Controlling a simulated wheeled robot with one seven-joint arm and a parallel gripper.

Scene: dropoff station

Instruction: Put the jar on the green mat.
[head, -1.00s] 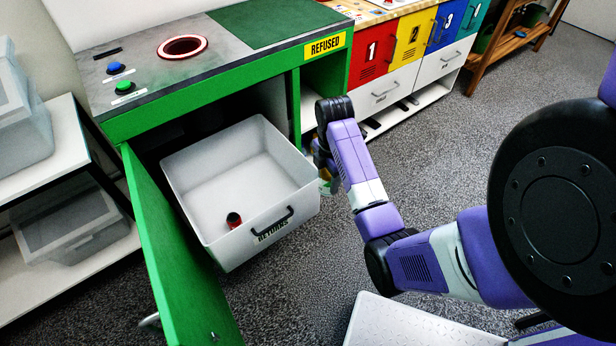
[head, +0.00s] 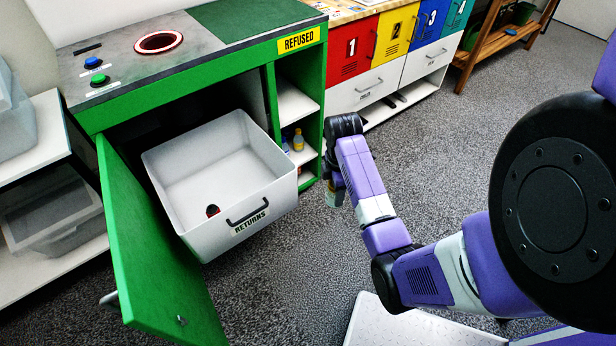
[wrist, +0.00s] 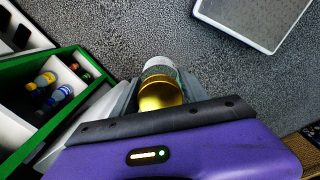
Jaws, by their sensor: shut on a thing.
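The jar (wrist: 160,96), with a gold lid and a pale, clear-looking body, is between the fingers of my gripper (wrist: 158,84) in the wrist view. My gripper is shut on it. In the head view my gripper (head: 335,188) hangs low over the floor, right of the green cabinet, with part of the jar (head: 333,198) showing below the wrist. The green mat (head: 254,22) lies flat on the cabinet's top at the back, left of and above my gripper. Its visible surface is bare.
An open white returns drawer (head: 265,195) juts from the cabinet, with a small red-and-black item (head: 213,211) inside. The green door (head: 155,250) stands open. Bottles (head: 298,140) stand on the cabinet's side shelf. A red-ringed hole (head: 158,42) is left of the mat. Floor around my gripper is clear.

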